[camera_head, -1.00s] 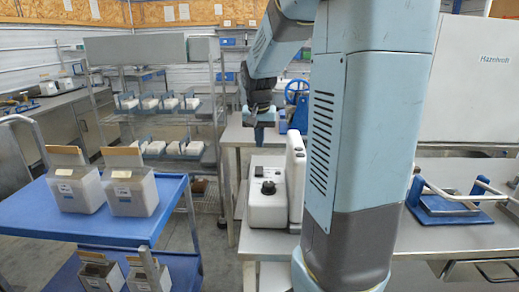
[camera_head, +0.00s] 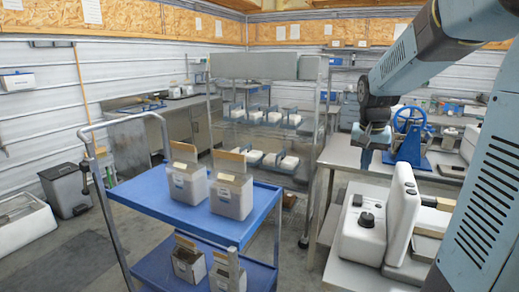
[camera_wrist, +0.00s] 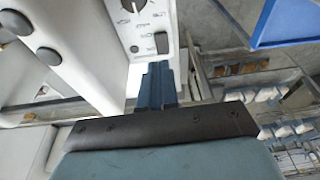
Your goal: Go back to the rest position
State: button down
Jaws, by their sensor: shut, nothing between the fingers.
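My gripper (camera_head: 374,157) hangs from my light-blue arm at the right of the head view, above the metal table. Its fingers are shut and hold nothing. In the wrist view the closed blue fingers (camera_wrist: 157,86) point toward the white machine with a dial (camera_wrist: 133,6). That machine also shows in the head view (camera_head: 361,227), on the table below and in front of the gripper. The gripper looks apart from it.
A blue cart (camera_head: 176,213) with several grey boxes stands at centre left. A wire rack (camera_head: 213,133) with several white containers is behind it. A blue handwheel device (camera_head: 409,146) stands right of my gripper. Open floor lies at the left.

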jog(key=s+a+r+n+t, duration=0.1)
jog(key=s+a+n, duration=0.1)
jog(key=s+a, duration=0.2)
jog(key=s+a+r+n+t, duration=0.1)
jog(key=s+a, duration=0.3)
jog(key=s, duration=0.6)
jog(key=s+a+r+n+t+y, duration=0.1)
jog(key=s+a+n, duration=0.1)
jog(key=s+a, duration=0.2)
jog(key=s, duration=0.3)
jog(key=shift+s+n, duration=0.25)
jog(key=shift+n, duration=0.15)
